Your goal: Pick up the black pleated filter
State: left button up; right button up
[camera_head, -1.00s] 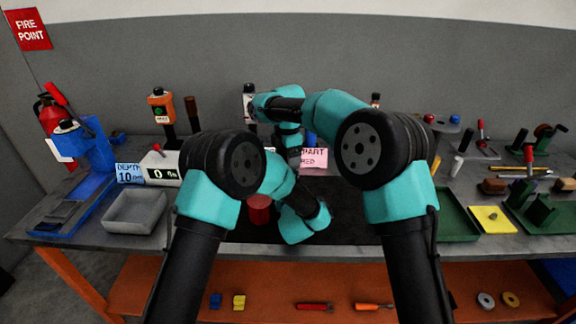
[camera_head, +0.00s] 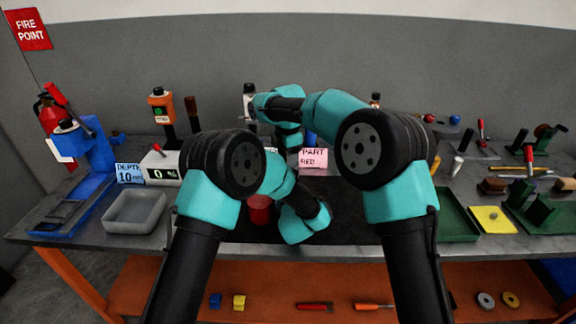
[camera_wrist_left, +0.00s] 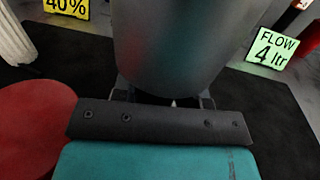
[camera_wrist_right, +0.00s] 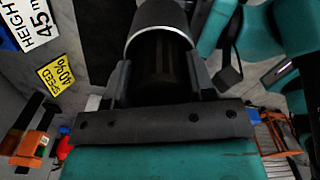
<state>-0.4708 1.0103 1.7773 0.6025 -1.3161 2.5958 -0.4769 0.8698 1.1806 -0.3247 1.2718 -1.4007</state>
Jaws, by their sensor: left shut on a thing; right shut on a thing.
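In the right wrist view, my right gripper (camera_wrist_right: 157,88) is shut on a dark, ribbed cylinder that looks like the black pleated filter (camera_wrist_right: 160,62). A pale-rimmed dark cylinder (camera_wrist_right: 160,12) lies just beyond it; I cannot tell whether the filter is inside its rim or only in line with it. In the left wrist view, my left gripper (camera_wrist_left: 165,101) is shut on a large smooth grey cylinder (camera_wrist_left: 185,45), which hides much of the fingers. In the head view my arms cover most of both grippers, and the filter cannot be made out.
A red cylinder (camera_head: 259,210) stands on the black mat (camera_head: 348,220), close beside my left gripper. A pink PART RED card (camera_head: 313,158) stands behind. A grey tray (camera_head: 135,211) is at left, with a green tray (camera_head: 456,215) and yellow pad (camera_head: 491,220) at right.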

jog(key=shift+r, duration=0.1)
notch_tip(320, 180, up, 10)
jog(key=shift+f, duration=0.1)
dwell(0.5)
pick_arm(q)
jog(key=o, duration=1.3)
jog(key=shift+c, duration=0.2)
jog(key=shift+s, duration=0.1)
jog(key=s, duration=0.4)
jog(key=s+d, duration=0.1)
jog(key=s, duration=0.6)
jog(key=shift+s+d, duration=0.2)
jog(key=shift+s, duration=0.2)
